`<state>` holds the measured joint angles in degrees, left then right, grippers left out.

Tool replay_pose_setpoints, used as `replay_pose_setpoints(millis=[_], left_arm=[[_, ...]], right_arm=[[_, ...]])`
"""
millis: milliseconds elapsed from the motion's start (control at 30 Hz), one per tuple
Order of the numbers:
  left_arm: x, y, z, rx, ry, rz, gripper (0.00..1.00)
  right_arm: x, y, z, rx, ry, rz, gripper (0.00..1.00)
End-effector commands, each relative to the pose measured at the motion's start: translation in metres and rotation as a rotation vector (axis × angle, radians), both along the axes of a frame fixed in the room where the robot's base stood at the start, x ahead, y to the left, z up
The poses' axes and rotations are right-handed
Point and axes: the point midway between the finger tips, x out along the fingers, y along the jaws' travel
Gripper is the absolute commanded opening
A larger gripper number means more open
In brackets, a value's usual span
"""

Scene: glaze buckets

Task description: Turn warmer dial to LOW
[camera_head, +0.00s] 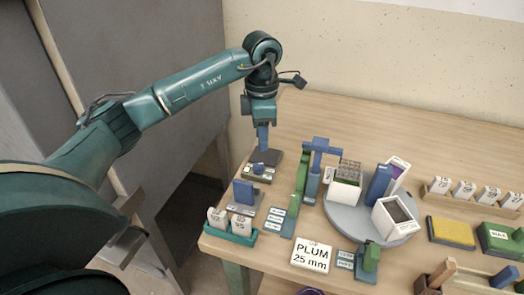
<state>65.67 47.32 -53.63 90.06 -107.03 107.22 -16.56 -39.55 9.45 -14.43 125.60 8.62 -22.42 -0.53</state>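The warmer (266,156) is a small dark block near the left edge of the table, with pale labels along its front. A blue dial (258,168) stands at its front; which label it points to is too small to tell. My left gripper (263,148) reaches down over the warmer, just behind the dial as seen here. Its blue fingers overlap into one narrow shape, so I cannot tell whether they are apart or touching the warmer. My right gripper is not in view.
A teal rack with white blocks (230,234) and a blue block on a grey base (246,197) stand in front of the warmer. A grey turntable (343,215) with boxes and a green-and-blue stand (301,185) are to the right. The table behind is clear.

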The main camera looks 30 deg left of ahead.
Motion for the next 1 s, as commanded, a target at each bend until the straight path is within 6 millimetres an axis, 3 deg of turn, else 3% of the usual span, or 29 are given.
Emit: replay_pose_setpoints(millis=[100,300,1000], left_arm=[[0.001,0.000,0.025,0.000,-0.004,0.000,0.32],[0.000,0.000,0.049,0.001,-0.001,0.001,0.32],[0.000,0.000,0.053,-0.001,0.001,0.000,0.32]], right_arm=[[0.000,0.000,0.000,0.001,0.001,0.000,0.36],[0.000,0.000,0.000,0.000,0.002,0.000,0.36],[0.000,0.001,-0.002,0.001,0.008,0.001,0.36]])
